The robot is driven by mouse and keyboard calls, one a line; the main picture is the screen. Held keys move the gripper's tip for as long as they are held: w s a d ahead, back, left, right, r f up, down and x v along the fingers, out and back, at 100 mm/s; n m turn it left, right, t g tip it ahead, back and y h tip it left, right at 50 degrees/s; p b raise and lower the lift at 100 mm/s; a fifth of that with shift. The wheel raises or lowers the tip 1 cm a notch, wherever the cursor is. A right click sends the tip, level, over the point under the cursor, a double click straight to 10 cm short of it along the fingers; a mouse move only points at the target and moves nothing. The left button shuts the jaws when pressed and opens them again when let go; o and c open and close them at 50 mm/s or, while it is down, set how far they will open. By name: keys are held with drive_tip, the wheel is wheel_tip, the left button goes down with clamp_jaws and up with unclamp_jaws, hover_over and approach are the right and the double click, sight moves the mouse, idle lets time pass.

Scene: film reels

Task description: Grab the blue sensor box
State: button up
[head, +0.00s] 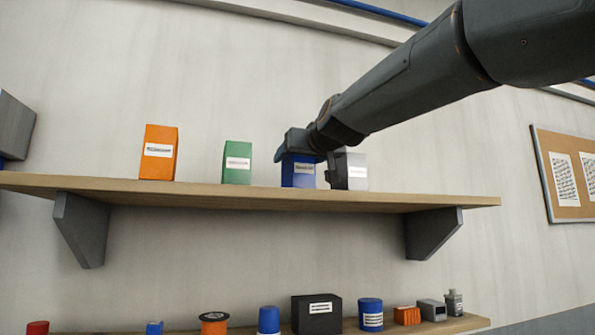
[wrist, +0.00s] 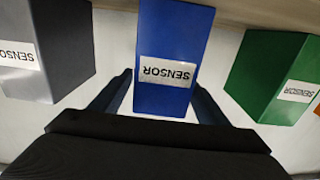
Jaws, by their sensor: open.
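The blue sensor box (head: 298,172) stands on the upper shelf, with a white label on its front. In the wrist view the blue sensor box (wrist: 172,62) appears upside down, its label reading SENSOR. My gripper (head: 303,158) is at the box, and in the head view it covers the box's upper part. In the wrist view my gripper (wrist: 163,95) is open, with one finger on each side of the blue box. A gap shows beside the left finger; whether the right finger touches the box, I cannot tell.
On the upper shelf (head: 240,195), a grey box (head: 352,172) stands close right of the blue one. A green box (head: 237,163) and an orange box (head: 159,153) stand to the left. A lower shelf (head: 455,325) holds several items, including a black box (head: 316,315).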

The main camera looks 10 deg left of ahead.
drive_tip(key=c, duration=1)
drive_tip(key=shift+c, duration=1.4)
drive_tip(key=shift+r, duration=0.1)
